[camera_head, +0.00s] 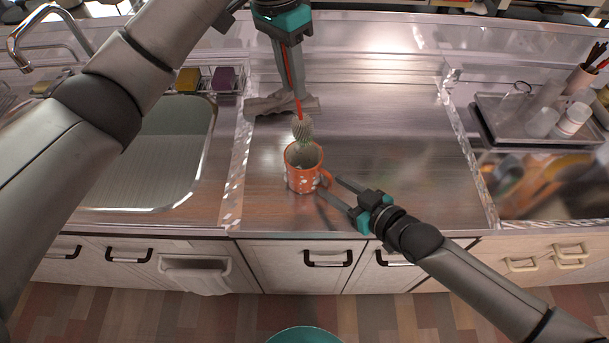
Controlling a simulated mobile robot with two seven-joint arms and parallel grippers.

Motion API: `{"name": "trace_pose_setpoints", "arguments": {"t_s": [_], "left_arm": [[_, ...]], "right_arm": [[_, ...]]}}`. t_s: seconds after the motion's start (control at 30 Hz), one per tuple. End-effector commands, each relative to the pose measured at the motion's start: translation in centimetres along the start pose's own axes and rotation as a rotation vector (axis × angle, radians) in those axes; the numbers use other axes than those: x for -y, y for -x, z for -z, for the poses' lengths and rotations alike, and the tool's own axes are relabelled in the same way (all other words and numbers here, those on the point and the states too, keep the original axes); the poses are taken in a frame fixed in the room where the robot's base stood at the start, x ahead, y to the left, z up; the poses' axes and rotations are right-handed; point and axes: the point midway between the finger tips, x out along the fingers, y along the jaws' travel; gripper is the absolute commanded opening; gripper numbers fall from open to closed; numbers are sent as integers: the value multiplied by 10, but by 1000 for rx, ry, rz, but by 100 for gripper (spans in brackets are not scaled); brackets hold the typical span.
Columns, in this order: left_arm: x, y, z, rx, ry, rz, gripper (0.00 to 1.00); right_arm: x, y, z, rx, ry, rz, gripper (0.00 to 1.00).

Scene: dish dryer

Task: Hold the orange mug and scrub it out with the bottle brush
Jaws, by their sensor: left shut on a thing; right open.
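The orange mug (301,180) stands upright on the steel counter in the head view, its opening facing up and its handle to the right. My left gripper (296,92) comes down from above, shut on the red handle of the bottle brush (303,128). The brush points downward, with its pale bristle head at the mug's far rim; its greenish tip appears to reach into the opening. I cannot tell how deep it is. My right gripper (329,186) is open, its fingers on either side of the mug's handle. I cannot tell whether they touch it.
A sink (165,150) lies to the left, with a yellow sponge (188,79) and a purple sponge (224,79) behind it. A grey-beige cloth-like item (268,105) lies behind the mug. A tray (490,118) with cups is at right. The counter between is clear.

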Motion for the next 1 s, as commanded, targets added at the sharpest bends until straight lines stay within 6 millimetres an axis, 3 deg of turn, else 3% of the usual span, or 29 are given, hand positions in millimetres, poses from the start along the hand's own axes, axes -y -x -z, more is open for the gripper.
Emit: {"name": "trace_pose_setpoints", "arguments": {"t_s": [0.6,1.0], "left_arm": [[0,0,0,0,0,0,0],[0,0,0,0,0,0,0]], "right_arm": [[1,92,-1,4,-1,1,48],[0,114,0,1,0,1,48]]}}
